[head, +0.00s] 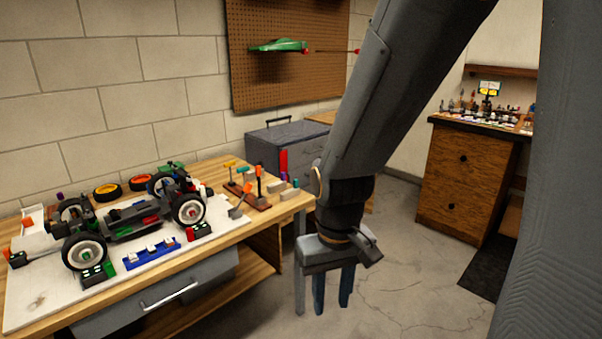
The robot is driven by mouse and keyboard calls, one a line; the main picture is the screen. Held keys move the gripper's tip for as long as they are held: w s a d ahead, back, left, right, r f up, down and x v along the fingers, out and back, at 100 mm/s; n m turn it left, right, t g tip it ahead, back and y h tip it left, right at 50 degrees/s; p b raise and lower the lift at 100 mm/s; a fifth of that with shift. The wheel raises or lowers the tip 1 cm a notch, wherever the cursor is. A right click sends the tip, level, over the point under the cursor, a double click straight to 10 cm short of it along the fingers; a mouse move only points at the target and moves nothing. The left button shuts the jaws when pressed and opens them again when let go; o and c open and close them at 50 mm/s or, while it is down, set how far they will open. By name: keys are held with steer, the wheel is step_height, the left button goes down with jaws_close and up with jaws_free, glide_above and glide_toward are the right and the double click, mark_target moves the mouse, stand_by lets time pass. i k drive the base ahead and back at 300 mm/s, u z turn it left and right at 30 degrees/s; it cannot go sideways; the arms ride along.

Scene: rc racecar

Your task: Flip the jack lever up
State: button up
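An RC car (135,222) with its wheels on stands on a white board (40,300) on the wooden workbench at the left. Small dark blocks with green and red parts (97,274) are at its wheels. I cannot tell for sure which part is the jack lever. A dark piece with an orange tip (240,201) stands at the board's right end, and another orange-tipped part (17,258) is at its left end. My gripper (333,300) hangs pointing down in front of the bench's right end, apart from everything. Its fingers are apart, with nothing visible between them.
A wooden rack of orange- and yellow-handled tools (258,198) stands on the bench's right end. A blue tray (150,252) lies before the car. A grey toolbox (283,148) is behind.

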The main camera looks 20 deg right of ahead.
mark_target(247, 187)
steer(key=z, duration=0.25)
steer(key=i, duration=1.2)
steer(key=u, duration=0.4)
steer(key=k, duration=0.45)
steer(key=u, duration=0.15)
